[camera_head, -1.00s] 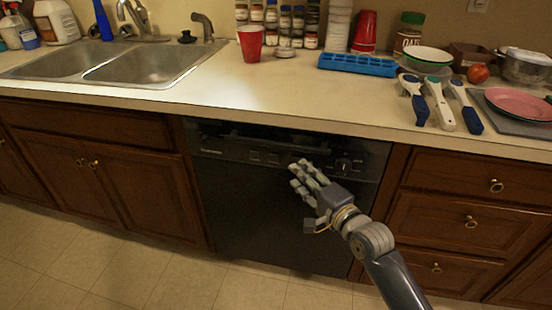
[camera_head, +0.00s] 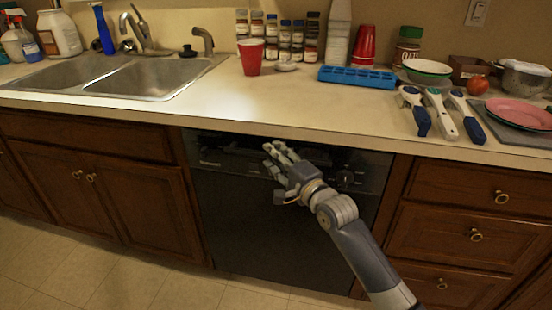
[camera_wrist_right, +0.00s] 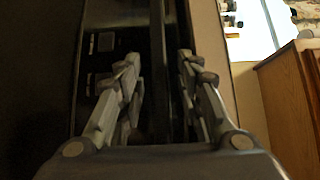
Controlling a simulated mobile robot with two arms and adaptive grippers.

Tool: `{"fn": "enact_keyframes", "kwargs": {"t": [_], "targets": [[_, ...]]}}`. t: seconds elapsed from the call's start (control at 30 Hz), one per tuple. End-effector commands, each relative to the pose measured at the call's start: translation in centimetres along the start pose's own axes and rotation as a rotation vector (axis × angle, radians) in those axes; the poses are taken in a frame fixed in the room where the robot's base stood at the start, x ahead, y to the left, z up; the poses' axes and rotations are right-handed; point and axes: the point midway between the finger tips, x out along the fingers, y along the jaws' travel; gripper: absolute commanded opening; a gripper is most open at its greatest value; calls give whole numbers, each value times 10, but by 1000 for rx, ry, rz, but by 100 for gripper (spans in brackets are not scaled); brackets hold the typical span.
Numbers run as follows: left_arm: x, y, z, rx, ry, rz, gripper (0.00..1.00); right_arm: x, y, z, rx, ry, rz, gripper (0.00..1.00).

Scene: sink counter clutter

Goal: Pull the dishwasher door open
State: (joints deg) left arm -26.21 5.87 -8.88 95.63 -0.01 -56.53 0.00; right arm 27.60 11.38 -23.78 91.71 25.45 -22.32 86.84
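The black dishwasher door (camera_head: 270,225) is shut under the counter. Its control panel (camera_head: 345,177) has a knob at the right, and a dark handle recess (camera_head: 232,143) runs along the top. My right gripper (camera_head: 275,156) is in front of the upper panel, near that recess. In the right wrist view my right gripper (camera_wrist_right: 158,66) is open, with fingers apart on either side of a dark strip of the dishwasher front (camera_wrist_right: 157,35). I cannot tell whether the fingers touch it. My left gripper is not in view.
The counter edge (camera_head: 300,132) overhangs just above the dishwasher. Wooden cabinets (camera_head: 105,185) stand at the left and drawers (camera_head: 465,235) at the right. Cups, jars, utensils and a blue tray (camera_head: 357,77) sit on the counter. The visible floor (camera_head: 150,285) is clear.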

Motion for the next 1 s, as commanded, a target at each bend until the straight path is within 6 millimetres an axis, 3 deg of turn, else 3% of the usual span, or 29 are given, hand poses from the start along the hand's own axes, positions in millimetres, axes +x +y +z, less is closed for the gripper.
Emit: {"fn": "enact_keyframes", "kwargs": {"t": [0.27,0.4,0.77,1.0], "targets": [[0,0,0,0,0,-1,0,1,0,0,0,0,0,31],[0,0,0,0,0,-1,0,1,0,0,0,0,0,0],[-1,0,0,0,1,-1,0,-4,2,5,-6,-1,-5,0],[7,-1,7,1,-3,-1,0,-29,9,31,-42,-3,-40,0]]}}
